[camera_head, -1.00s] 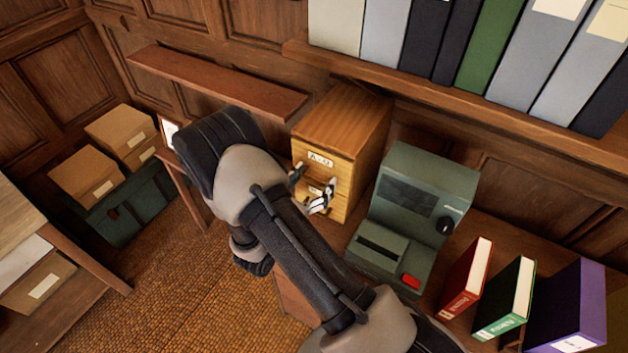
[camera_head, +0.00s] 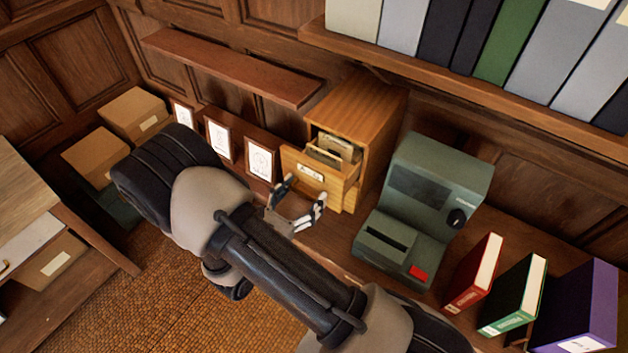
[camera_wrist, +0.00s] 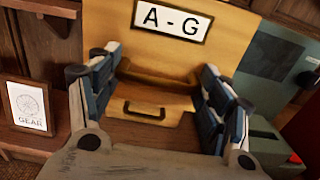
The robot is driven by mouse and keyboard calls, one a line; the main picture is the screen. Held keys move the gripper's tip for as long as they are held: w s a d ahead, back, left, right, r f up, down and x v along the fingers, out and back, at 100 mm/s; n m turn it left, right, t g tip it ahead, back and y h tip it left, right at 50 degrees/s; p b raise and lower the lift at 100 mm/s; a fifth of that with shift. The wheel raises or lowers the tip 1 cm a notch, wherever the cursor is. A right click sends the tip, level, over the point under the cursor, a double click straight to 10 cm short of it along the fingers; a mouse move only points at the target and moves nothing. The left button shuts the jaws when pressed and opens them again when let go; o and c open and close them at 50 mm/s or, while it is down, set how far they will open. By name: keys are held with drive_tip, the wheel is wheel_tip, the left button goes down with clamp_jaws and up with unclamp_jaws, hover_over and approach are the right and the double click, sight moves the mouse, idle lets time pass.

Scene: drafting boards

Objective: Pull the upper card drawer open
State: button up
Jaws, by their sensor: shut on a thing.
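The wooden card cabinet (camera_head: 362,98) stands on the desk against the wall. Its upper drawer (camera_head: 346,177) is pulled out, with cards (camera_head: 338,146) showing inside. The drawer's front (camera_wrist: 228,38) carries an "A - G" label (camera_wrist: 171,19) in the wrist view. My gripper (camera_head: 305,194) is at the drawer front, below the label. In the wrist view my gripper (camera_wrist: 161,64) has its fingers on both sides of the upper handle (camera_wrist: 158,78), shut on it.
A grey-green machine (camera_head: 425,205) stands close right of the cabinet, then red (camera_head: 474,274) and green (camera_head: 514,296) books and a purple binder (camera_head: 575,310). Framed pictures (camera_head: 259,160) stand to the left. A wall shelf (camera_head: 230,68) hangs above them.

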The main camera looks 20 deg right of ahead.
drive_tip(key=v, duration=1.1)
drive_tip(key=shift+s+b, duration=0.25)
drive_tip(key=shift+b, duration=0.05)
drive_tip(key=shift+f, duration=0.15)
